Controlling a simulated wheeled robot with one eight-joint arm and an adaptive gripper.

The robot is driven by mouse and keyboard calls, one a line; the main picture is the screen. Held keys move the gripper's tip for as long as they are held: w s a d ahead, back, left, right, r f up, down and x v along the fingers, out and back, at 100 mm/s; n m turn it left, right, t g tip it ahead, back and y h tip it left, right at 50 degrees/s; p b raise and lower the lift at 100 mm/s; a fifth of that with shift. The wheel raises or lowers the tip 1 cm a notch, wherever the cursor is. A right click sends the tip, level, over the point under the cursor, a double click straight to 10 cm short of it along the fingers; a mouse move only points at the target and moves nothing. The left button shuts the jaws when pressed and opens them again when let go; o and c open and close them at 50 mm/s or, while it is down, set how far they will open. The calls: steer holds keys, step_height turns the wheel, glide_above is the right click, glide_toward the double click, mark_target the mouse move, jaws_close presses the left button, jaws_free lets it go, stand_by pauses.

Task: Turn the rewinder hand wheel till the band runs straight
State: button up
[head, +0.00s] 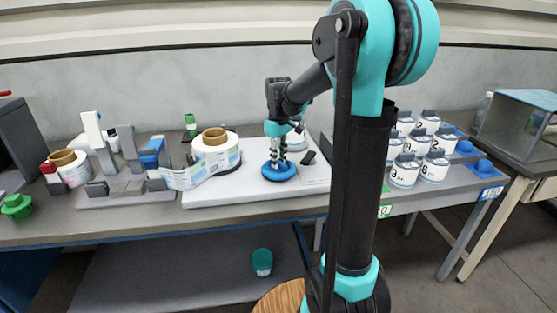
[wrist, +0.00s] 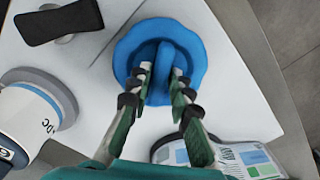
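The rewinder hand wheel (head: 279,172) is a blue scalloped disc on the white base plate, right of the large label roll. In the wrist view the wheel (wrist: 195,42) shows a raised bar across its middle.
A smaller roll (head: 68,167) stands at the left. A black-handled piece (head: 308,158) lies right of the wheel. Several white jars (head: 405,172) stand on the grey tray at the right. A green knob (head: 16,206) sits at the left edge. The plate's front strip is clear.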

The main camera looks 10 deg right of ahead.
jaws_close()
steer(key=shift+m, duration=1.3)
steer(key=o, duration=0.5)
jaws_free()
